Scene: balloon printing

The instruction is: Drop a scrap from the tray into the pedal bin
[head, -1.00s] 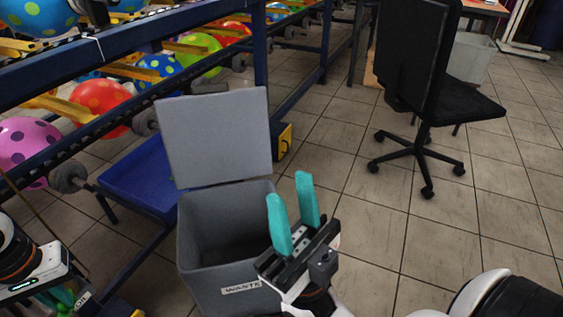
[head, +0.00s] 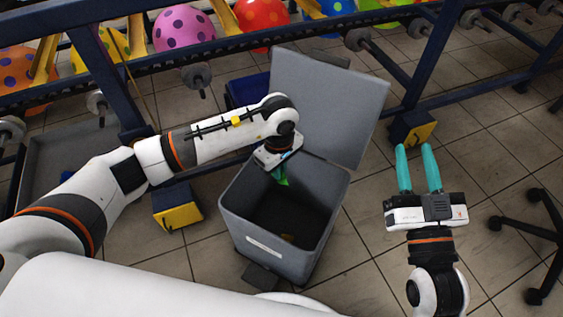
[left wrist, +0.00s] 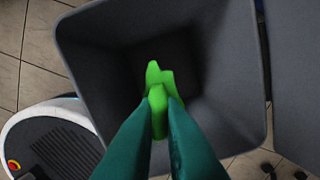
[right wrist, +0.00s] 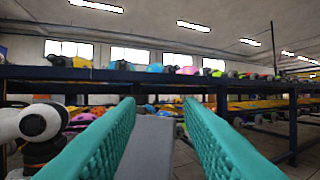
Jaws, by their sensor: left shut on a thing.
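The grey pedal bin (head: 240,222) stands on the tiled floor with its lid (head: 325,105) raised. My left gripper (head: 278,172) points down over the bin's mouth, near its back left side. It is shut on a bright green scrap (left wrist: 155,75), pinched between the teal fingertips (left wrist: 160,98). The scrap hangs above the dark bin interior and, in the head view, is mostly hidden under the gripper. A small orange-brown thing (head: 288,238) shows inside the bin. My right gripper (head: 416,152) is open and empty, right of the bin.
A grey tray (head: 92,140) lies at the left, partly behind my left arm, with something blue in it. A blue-framed rack with balloons (head: 184,36) runs along the back. A black chair base (head: 535,235) stands at the right. The bin's pedal (head: 261,277) sticks out in front.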

